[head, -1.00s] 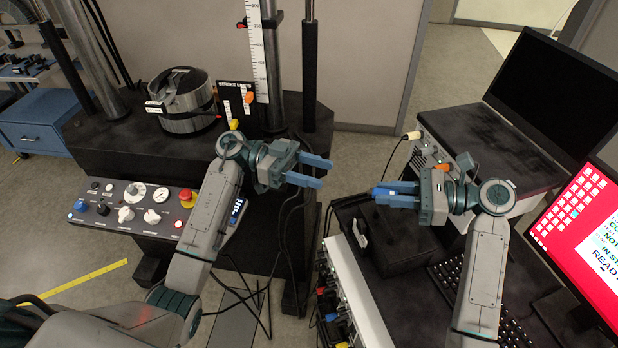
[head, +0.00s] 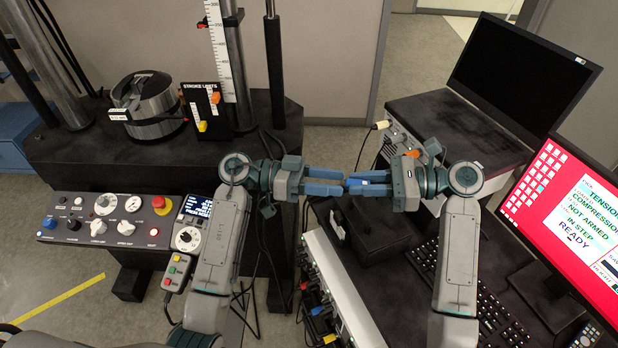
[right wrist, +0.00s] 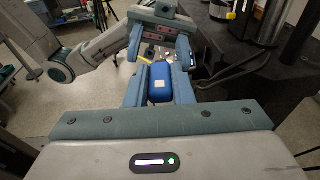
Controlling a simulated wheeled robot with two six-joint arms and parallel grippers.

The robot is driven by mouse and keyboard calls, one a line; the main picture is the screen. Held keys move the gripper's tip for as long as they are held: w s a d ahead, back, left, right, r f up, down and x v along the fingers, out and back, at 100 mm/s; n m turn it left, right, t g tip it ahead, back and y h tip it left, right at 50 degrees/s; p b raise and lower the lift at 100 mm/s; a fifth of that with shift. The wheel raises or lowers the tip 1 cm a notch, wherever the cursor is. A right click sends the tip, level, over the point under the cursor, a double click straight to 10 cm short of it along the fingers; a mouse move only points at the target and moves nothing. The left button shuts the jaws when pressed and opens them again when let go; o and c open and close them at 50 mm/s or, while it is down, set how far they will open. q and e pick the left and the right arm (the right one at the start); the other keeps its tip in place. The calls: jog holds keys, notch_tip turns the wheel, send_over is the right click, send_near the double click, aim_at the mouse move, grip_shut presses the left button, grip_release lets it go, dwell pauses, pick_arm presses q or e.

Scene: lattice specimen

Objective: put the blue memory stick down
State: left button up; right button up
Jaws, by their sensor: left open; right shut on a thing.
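My right gripper (head: 351,183) is shut on the blue memory stick (right wrist: 160,82), which sits between its two fingers in the right wrist view. In the head view the stick (head: 368,179) is a small blue patch, partly hidden by the fingers. My left gripper (head: 339,181) is open and faces the right one almost tip to tip. In the right wrist view the left gripper's body shows just beyond the stick. I cannot tell whether the left fingers touch the stick.
On the left stand a control panel (head: 110,218) and a test machine with a metal cylinder (head: 150,105). Cables hang between machine and desk.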

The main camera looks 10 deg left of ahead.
pick_arm(q)
jog(key=shift+d, duration=0.4)
jog(key=shift+c, duration=0.2)
jog(key=c, duration=1)
pick_arm(e)
jog(key=o, duration=1)
